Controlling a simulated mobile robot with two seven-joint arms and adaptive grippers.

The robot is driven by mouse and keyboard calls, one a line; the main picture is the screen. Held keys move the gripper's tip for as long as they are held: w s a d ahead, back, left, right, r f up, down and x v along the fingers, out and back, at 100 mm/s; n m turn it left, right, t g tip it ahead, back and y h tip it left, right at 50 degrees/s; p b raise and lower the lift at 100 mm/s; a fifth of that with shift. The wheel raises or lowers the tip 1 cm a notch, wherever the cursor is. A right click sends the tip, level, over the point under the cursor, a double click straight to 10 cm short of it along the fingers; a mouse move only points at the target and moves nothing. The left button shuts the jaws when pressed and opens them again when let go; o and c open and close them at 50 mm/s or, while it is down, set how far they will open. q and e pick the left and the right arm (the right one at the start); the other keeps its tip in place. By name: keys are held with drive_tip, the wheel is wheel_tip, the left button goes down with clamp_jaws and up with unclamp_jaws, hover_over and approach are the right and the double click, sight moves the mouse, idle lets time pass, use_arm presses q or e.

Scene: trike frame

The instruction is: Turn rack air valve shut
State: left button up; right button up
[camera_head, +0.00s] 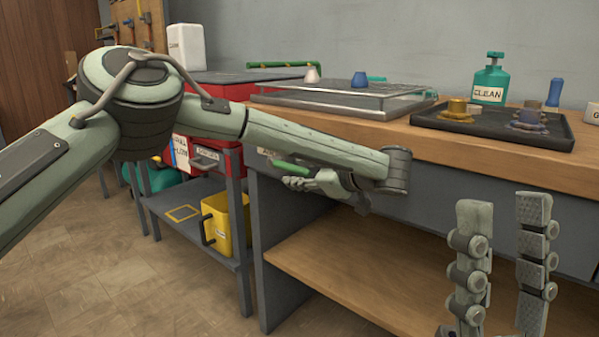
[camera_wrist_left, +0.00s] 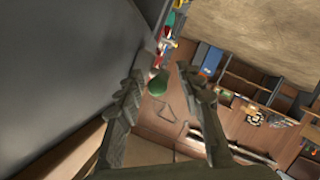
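My left gripper (camera_head: 292,178) is in front of the bench's front edge, pointing left. In the left wrist view its two fingers (camera_wrist_left: 165,88) are apart, and a green rounded part (camera_wrist_left: 157,83) shows between them. In the head view a green lever-like piece (camera_head: 292,167) lies just behind the fingers, beside a partly hidden label (camera_head: 267,152). I cannot tell whether the fingers touch it. My right gripper (camera_head: 505,265) is at the lower right, its fingers upright, apart and empty.
The wooden bench (camera_head: 480,158) carries a clear-lidded case (camera_head: 345,100), a dark tray (camera_head: 450,125) with knobs and a green CLEAN bottle (camera_head: 490,80). A red cabinet (camera_head: 225,90) and a yellow bin (camera_head: 222,225) on a low shelf stand to the left. The floor at lower left is clear.

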use_arm(q)
drive_tip(key=v, duration=1.1)
drive_tip(key=shift+s+d, duration=0.2)
